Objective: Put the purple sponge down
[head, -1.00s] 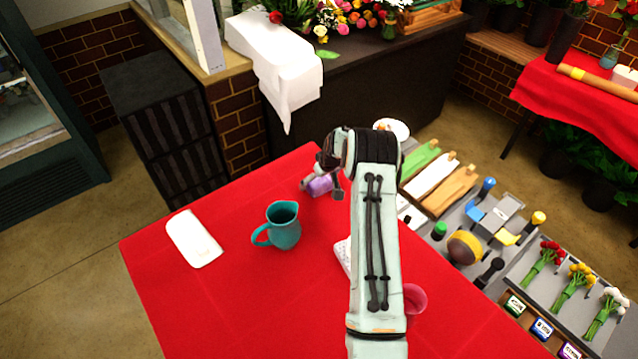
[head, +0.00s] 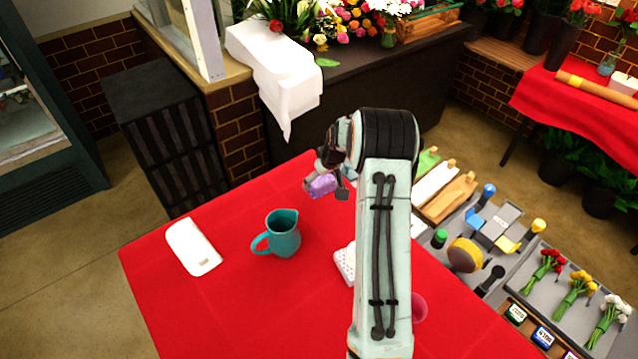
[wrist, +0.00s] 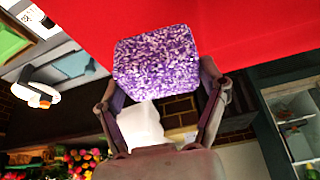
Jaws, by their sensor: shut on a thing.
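The purple sponge (head: 321,185) is a speckled purple and white block. It also shows large in the wrist view (wrist: 156,63). My gripper (head: 325,181) is shut on it, with one finger on each side of the sponge in the wrist view (wrist: 160,90). In the head view the sponge is over the far part of the red table (head: 240,235), behind the teal pitcher. I cannot tell for certain whether its underside touches the cloth. My arm hides part of the table to the right of the sponge.
A teal pitcher (head: 283,236) stands mid-table. A white flat item (head: 193,246) lies at the left. A white textured item (head: 345,264) and a pink round thing (head: 419,307) are partly behind my arm. Red cloth is bare between pitcher and sponge.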

